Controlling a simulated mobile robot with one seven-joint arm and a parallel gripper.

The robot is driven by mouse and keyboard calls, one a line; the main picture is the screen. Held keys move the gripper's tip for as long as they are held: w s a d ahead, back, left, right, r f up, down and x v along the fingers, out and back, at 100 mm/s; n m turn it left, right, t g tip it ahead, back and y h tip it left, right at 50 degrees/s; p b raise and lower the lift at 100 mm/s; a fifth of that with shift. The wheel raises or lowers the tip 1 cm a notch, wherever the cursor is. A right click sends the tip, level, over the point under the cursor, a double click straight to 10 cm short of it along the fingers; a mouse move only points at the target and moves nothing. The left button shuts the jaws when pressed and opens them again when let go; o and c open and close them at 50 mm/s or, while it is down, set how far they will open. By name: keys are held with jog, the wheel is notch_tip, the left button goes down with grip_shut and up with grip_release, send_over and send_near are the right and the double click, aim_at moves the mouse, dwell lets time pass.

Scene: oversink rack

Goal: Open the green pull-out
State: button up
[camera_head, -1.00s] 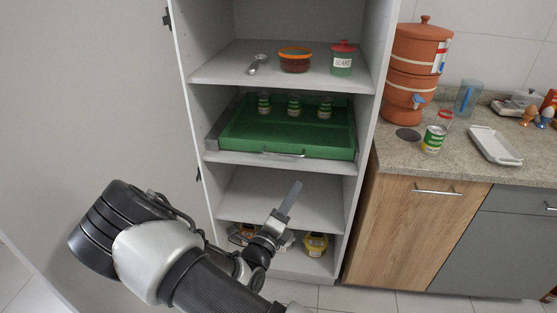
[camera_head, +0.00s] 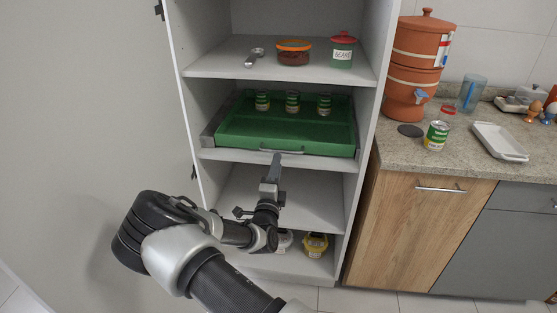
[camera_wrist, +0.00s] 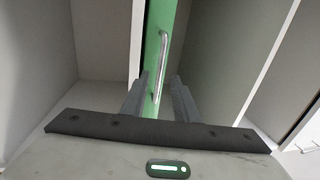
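The green pull-out (camera_head: 285,132) is a tray on the middle shelf of the tall cabinet, with a thin metal handle (camera_head: 281,151) on its front. It sits within the cabinet. My gripper (camera_head: 276,160) is at the pull-out's front, close to the handle. In the wrist view the handle (camera_wrist: 160,68) runs nearly upright along the green front. My gripper (camera_wrist: 159,100) is open there, with one finger on each side of the green front and handle. I cannot tell whether the fingers touch the handle.
Several cans (camera_head: 292,102) stand at the back of the pull-out. The shelf above holds a spoon (camera_head: 255,57), an orange-lidded bowl (camera_head: 294,52) and a green jar (camera_head: 342,52). A yellow container (camera_head: 315,244) stands at the bottom. A counter (camera_head: 455,158) lies to the right.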

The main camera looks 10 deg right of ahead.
jog(key=shift+x, duration=2.2)
jog(key=shift+c, duration=0.4)
grip_shut()
